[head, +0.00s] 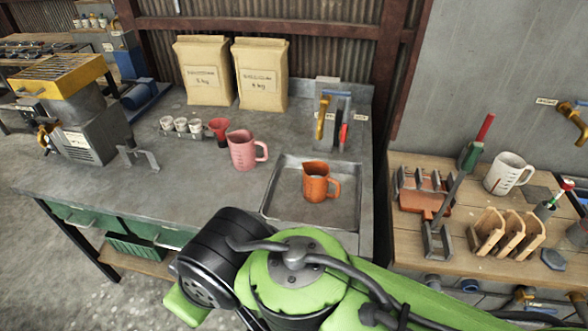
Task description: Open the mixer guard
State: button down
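The mixer (92,135) stands at the far left end of the grey bench, a grey box with a metal bowl. Its yellow guard (58,76), with a slatted top, lies over the bowl and looks down. A small handle (30,92) shows on the guard's front left side. My green and black arm fills the bottom middle and right of the head view, well to the right of the mixer. My gripper's fingers are not in view.
A stand (137,158), small cups (181,125), a red scoop (219,130) and a pink jug (243,150) sit right of the mixer. An orange jug (317,182) stands in a metal tray (279,190). Two paper sacks (262,75) stand behind. The bench's front left is clear.

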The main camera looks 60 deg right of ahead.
aim_at(32, 82)
jog(key=z, duration=1.8)
jog(key=u, duration=1.5)
jog(key=i+j+z, duration=0.1)
jog(key=i+j, duration=0.45)
jog(key=i+j+z, duration=0.1)
jog(key=i+j, duration=0.45)
jog(key=i+j+z, duration=0.1)
jog(key=i+j, duration=0.95)
jog(key=j, duration=0.25)
jog(key=i+z, duration=0.05)
